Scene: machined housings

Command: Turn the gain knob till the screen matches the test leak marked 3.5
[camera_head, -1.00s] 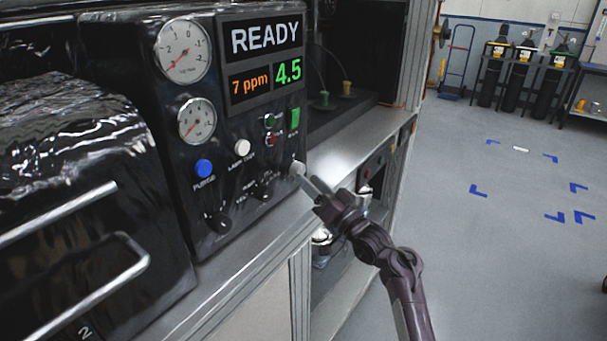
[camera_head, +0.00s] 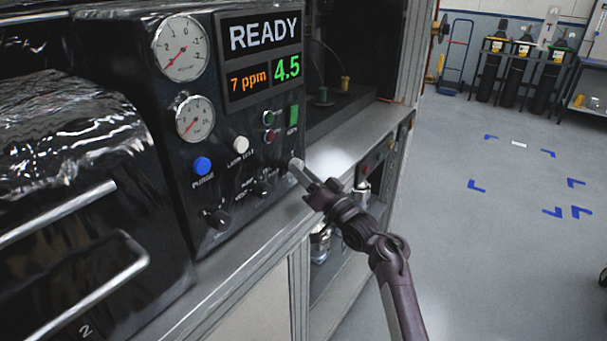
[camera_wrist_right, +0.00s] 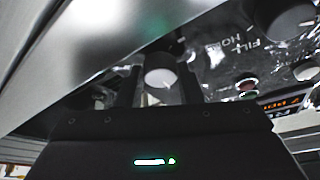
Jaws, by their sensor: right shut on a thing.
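The screen (camera_head: 262,60) on the black panel reads READY, with 7 ppm in orange and 4.5 in green. My right gripper (camera_head: 298,168) is at the lower right corner of the panel, its fingers pointing at the panel face. In the right wrist view a round, pale-faced knob (camera_wrist_right: 160,77) sits between the fingers of the right gripper (camera_wrist_right: 160,88), which is shut on it. I take it for the gain knob; its label and any pointer cannot be read. No test leak marked 3.5 is legible. My left gripper is not in view.
Two dials (camera_head: 181,48), a blue button (camera_head: 202,166), a white button (camera_head: 240,144) and dark selector knobs (camera_head: 217,218) share the panel. A metal ledge (camera_head: 345,150) runs along the right. A glossy black housing (camera_head: 75,190) with bar handles fills the left.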

